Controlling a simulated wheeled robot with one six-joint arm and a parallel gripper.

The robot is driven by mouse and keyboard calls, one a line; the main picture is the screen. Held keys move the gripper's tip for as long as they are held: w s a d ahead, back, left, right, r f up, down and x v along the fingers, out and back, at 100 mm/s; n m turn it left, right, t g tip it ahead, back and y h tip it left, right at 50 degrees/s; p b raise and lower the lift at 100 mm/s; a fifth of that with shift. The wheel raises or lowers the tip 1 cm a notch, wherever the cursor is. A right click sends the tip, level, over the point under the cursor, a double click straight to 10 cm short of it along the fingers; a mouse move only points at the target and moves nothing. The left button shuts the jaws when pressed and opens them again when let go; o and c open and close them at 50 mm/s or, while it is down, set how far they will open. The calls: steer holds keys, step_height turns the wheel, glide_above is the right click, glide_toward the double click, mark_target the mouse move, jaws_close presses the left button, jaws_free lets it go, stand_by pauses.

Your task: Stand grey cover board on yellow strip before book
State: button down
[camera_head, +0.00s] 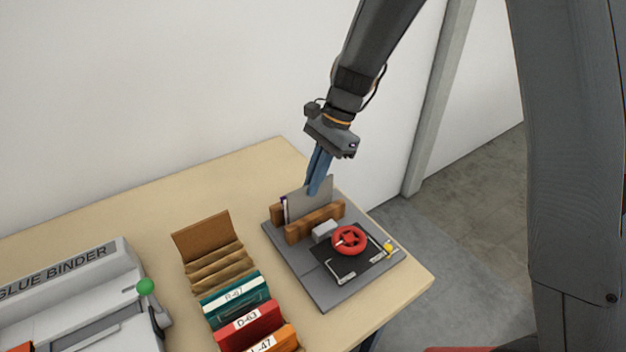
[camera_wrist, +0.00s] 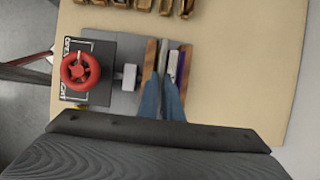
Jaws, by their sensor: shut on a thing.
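My gripper (camera_head: 315,188) has blue fingers pointing down and is shut on the grey cover board (camera_head: 303,205). The board is upright between the wooden cheeks of a grey fixture; whether its lower edge touches the base is hidden. In the wrist view, the fingers (camera_wrist: 161,100) straddle the thin grey board (camera_wrist: 163,58). The book (camera_head: 284,209), with white and purple edges, stands close beside the board, on its left in the head view. It also shows in the wrist view (camera_wrist: 174,64), right of the board. I cannot make out the yellow strip.
The front wooden cheek (camera_head: 315,222) stands by a light grey block (camera_head: 324,231) and a red handwheel (camera_head: 349,240) on the fixture base (camera_head: 320,286). A brown rack (camera_head: 203,237) holding labelled folders and a glue binder (camera_head: 70,285) stand left. Bare table lies behind.

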steer(key=shift+f, duration=0.2)
steer(key=c, duration=2.2)
jaws_free()
steer(key=p+v, duration=0.7)
steer(key=v, duration=0.4)
